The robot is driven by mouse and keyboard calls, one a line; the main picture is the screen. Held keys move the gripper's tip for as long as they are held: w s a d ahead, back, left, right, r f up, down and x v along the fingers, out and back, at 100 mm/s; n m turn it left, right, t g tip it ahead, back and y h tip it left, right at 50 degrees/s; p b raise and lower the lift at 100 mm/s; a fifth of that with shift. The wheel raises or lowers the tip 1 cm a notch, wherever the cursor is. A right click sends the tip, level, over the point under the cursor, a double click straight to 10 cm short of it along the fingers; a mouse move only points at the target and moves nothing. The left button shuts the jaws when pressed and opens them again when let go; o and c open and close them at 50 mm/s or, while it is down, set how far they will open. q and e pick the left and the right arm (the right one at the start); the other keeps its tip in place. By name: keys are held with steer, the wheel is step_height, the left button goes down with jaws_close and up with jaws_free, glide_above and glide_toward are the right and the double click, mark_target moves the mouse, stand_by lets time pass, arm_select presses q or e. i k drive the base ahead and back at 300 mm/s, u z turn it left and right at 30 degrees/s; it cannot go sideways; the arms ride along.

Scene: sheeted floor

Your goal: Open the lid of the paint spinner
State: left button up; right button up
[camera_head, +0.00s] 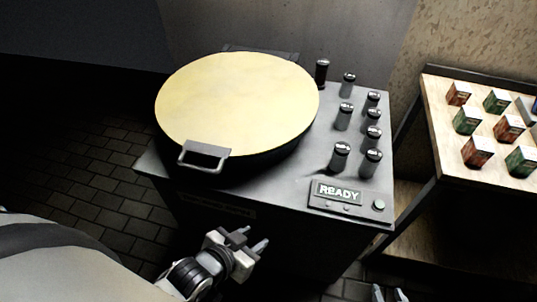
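The paint spinner (288,185) is a dark grey cabinet in the middle of the head view. Its round yellow lid (235,100) lies flat on top and looks closed. A grey bar handle (204,157) sticks out from the lid's front edge. My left gripper (253,243) is in front of the cabinet, below and to the right of the handle, apart from it. Its fingers are spread with nothing between them. My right gripper (390,293) shows only its fingertips at the bottom edge; they are apart, with nothing seen between them.
Several dark capped bottles (343,117) stand on the cabinet top right of the lid. A panel reading READY (339,192) with a green button (379,205) is at the front right corner. A wooden table (447,125) with several small boxes (478,152) stands at the right.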

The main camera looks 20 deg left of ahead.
mark_target(241, 102)
steer(key=z, duration=0.55)
steer(key=k, duration=0.6)
steer(key=u, duration=1.4)
steer(key=i, duration=0.5)
steer(key=u, duration=0.05)
